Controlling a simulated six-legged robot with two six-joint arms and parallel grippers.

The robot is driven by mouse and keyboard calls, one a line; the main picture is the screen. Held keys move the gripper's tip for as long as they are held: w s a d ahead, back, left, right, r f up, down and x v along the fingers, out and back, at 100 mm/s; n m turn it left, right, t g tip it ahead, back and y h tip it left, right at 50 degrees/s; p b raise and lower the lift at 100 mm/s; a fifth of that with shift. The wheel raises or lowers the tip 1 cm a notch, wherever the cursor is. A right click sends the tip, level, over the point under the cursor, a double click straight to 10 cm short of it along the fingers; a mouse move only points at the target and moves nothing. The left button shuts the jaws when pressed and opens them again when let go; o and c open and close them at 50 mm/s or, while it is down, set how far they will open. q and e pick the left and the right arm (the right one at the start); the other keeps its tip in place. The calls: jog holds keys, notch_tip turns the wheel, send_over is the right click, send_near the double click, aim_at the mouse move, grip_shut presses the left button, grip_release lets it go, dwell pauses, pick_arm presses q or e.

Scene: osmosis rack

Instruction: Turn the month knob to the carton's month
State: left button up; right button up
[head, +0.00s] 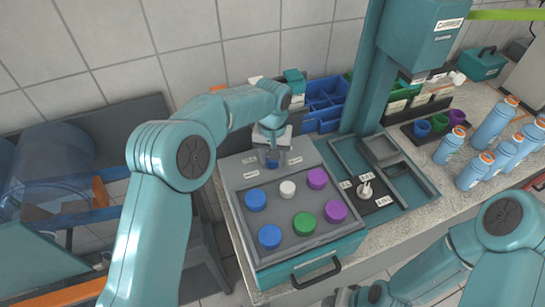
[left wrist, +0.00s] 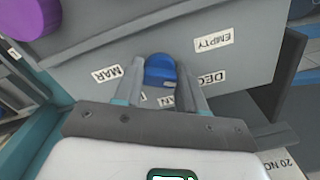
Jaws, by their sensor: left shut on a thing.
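The blue month knob (left wrist: 160,68) sits on a grey panel (left wrist: 255,65) in the left wrist view. Labels MAR, DEC and EMPTY show around it, and a label partly hidden by the fingers ends in "AN". My left gripper (left wrist: 163,80) is shut on the knob, one finger on each side. In the head view my left gripper (head: 272,143) reaches down to the back of the grey box, where the knob (head: 272,160) is small and partly covered. My right gripper (head: 372,295) is at the bottom edge, cut off and unclear. I cannot make out a month on any carton.
The grey box top (head: 280,235) holds several blue, white, green and purple round caps. A tray with a white piece (head: 367,190) lies to its right. A teal stand (head: 375,90) and blue bins (head: 325,95) are behind. Several bottles (head: 490,125) stand at right.

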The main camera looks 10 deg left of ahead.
pick_arm(q)
jog(key=m, duration=0.6)
jog(key=shift+w+r+m, duration=0.1)
jog(key=shift+w+m, duration=0.05)
jog(key=shift+m, duration=0.15)
jog(key=m, duration=0.5)
jog(key=shift+m, duration=0.3)
jog(key=o, duration=1.1)
jog(key=shift+c, duration=0.2)
notch_tip(320, 180, up, 16)
